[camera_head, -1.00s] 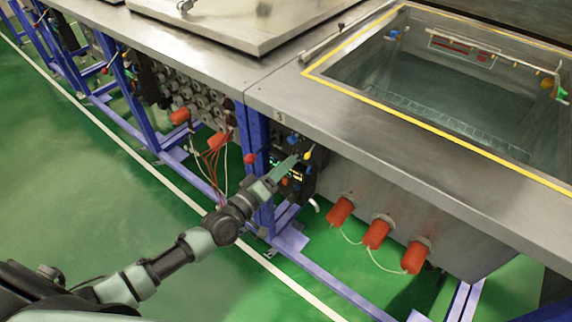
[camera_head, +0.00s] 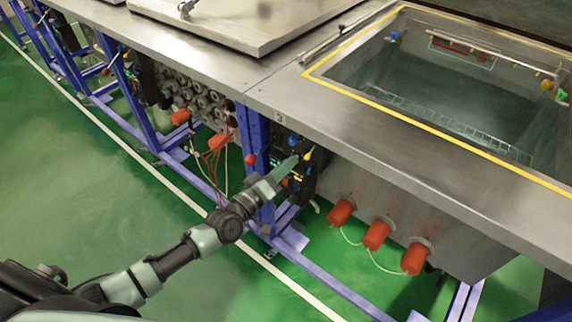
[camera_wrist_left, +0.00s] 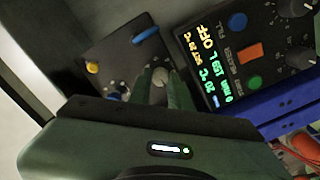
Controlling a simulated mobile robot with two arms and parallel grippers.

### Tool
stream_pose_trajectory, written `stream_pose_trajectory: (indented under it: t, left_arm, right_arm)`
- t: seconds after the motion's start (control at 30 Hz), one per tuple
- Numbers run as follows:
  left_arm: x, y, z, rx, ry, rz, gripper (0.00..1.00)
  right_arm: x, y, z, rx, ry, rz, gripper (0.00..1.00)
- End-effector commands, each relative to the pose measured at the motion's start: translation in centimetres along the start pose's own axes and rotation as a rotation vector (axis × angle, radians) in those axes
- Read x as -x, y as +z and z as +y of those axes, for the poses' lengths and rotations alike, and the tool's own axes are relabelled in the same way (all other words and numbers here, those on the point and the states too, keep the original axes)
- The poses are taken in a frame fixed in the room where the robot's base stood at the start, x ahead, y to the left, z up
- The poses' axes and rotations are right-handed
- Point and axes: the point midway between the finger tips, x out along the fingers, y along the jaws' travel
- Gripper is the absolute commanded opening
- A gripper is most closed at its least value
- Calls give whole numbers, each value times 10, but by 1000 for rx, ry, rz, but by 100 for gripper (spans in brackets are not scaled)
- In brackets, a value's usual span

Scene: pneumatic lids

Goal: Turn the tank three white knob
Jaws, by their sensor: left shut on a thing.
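The control panels of tank three sit under the front edge of the steel tank (camera_head: 440,160), beside a blue post. In the left wrist view, my left gripper (camera_wrist_left: 160,82) has its two green fingers close together at a light round knob (camera_wrist_left: 161,75) on a dark panel (camera_wrist_left: 110,62). The fingers are shut on this knob and partly hide it. In the head view, my left gripper (camera_head: 286,168) reaches in from the left to the panel, and the fingertips are hard to make out against it. My right gripper is in neither view.
Beside the knob are a yellow knob (camera_wrist_left: 92,67), a blue handle (camera_wrist_left: 146,34) and a lit display panel (camera_wrist_left: 215,60) with coloured buttons. Several red cylinders (camera_head: 376,233) hang below the tank. A blue post (camera_head: 257,145) stands close to my left wrist. Green floor lies open at left.

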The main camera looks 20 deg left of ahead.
Motion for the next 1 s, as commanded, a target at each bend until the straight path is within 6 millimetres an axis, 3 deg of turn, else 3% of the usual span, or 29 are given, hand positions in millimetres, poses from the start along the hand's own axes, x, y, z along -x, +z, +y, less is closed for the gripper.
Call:
stream_pose_trajectory:
  t: [1.0]
  left_arm:
    - [0,0,3,-889,-2,-1,0]
  right_arm:
    - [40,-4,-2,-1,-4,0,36]
